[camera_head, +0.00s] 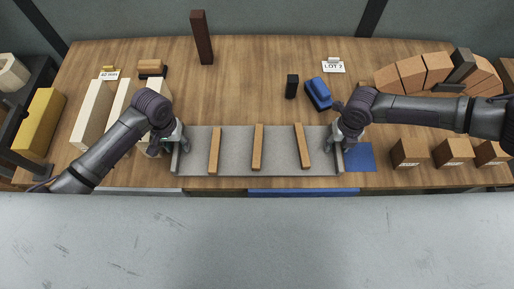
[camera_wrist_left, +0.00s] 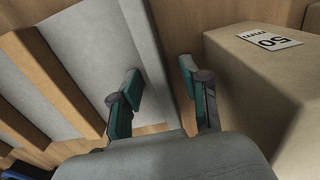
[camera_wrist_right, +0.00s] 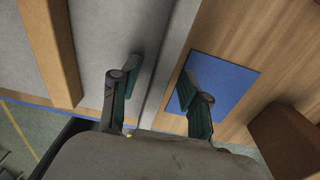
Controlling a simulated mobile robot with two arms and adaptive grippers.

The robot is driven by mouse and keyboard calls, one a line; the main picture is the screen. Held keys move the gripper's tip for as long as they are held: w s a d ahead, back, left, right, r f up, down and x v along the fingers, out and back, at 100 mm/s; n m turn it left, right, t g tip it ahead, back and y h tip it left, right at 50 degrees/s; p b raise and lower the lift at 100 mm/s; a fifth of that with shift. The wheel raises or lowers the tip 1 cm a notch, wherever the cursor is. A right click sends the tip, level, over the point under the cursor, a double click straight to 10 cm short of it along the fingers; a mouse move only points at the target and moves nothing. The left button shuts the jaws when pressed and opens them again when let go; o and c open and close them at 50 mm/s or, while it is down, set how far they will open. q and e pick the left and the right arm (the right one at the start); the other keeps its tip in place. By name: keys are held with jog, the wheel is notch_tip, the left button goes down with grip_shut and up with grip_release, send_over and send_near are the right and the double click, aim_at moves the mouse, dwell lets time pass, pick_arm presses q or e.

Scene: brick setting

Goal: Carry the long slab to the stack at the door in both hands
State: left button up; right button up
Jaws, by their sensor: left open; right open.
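The long grey slab (camera_head: 235,150) lies flat on the wooden table, with three wooden strips across its top and a narrow rim at each end. My left gripper (camera_head: 175,149) is at its left end. In the left wrist view the open fingers (camera_wrist_left: 160,76) stand on either side of the slab's end edge (camera_wrist_left: 160,50). My right gripper (camera_head: 344,143) is at the right end. In the right wrist view its open fingers (camera_wrist_right: 160,70) straddle the end rim (camera_wrist_right: 172,50). Whether the fingers touch the slab is unclear. I cannot identify a stack at a door.
Pale blocks (camera_head: 95,115) and a yellow block (camera_head: 42,122) stand left. A blue mat (camera_head: 360,158) and brown blocks (camera_head: 409,152) lie right. Behind are a tall dark brick (camera_head: 202,38), a blue brush-like object (camera_head: 319,93) and curved bricks (camera_head: 411,73). The table behind the slab is mostly clear.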

pick_arm(q)
grip_shut()
pick_arm(e)
grip_shut()
